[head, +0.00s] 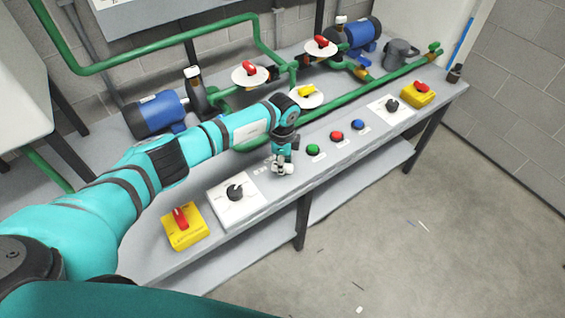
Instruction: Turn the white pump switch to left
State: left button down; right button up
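A white switch panel (222,208) with a black rotary knob (235,192) sits on the near left part of the grey bench. A second white panel (380,112) with a black knob (392,104) is at the right part of the bench. The pictures do not show clearly which way either knob points. My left gripper (282,168) points down over the bench, right of the near white panel and left of the green button. It is apart from both knobs, and its fingers are too small to tell open from shut. My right gripper is not in view.
Yellow boxes with red handles stand at left (186,232) and right (420,95). Green (313,149), red (336,136) and blue (358,124) buttons line the bench. Behind are green pipes, blue motors (158,112) and valves. The floor (400,250) at the right is open.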

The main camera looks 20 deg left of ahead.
pick_arm(q)
jog(key=c, duration=1.1)
grip_release()
jog(key=shift+r, duration=0.1)
notch_tip(320, 180, up, 12)
jog(key=shift+f, duration=0.1)
